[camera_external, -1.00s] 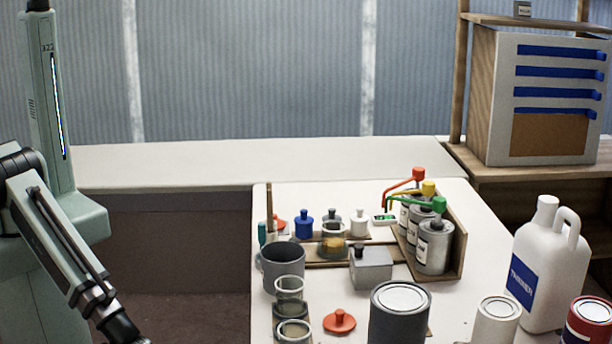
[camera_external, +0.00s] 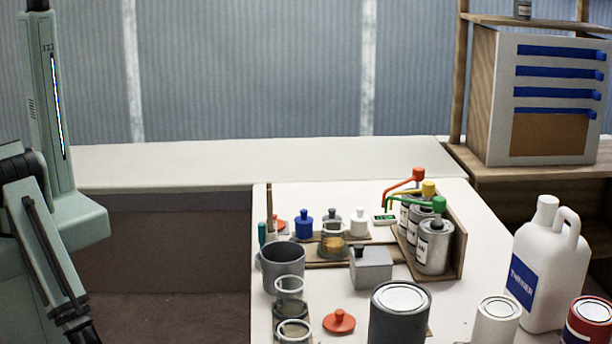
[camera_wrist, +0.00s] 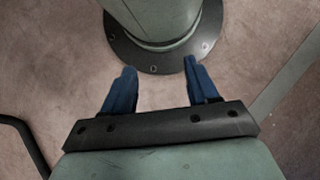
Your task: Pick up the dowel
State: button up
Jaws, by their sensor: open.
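A thin brown wooden stick, which looks like the dowel (camera_external: 269,205), stands upright at the left end of the white worktop (camera_external: 262,325). Its lower end is hidden in or behind the grey cup (camera_external: 283,267). My gripper (camera_wrist: 159,66) shows in the wrist view with two blue fingers spread apart and nothing between them. It points at the floor near the foot of my own column, away from the worktop. My gripper is out of the external view; only my arm shows at the left edge there.
A dark can (camera_external: 399,315), an orange lid (camera_external: 339,321), a white jug (camera_external: 545,270) and a pump rack (camera_external: 456,250) are further right. The back counter (camera_external: 230,160) is clear.

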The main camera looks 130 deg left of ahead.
jog(key=c, duration=0.5)
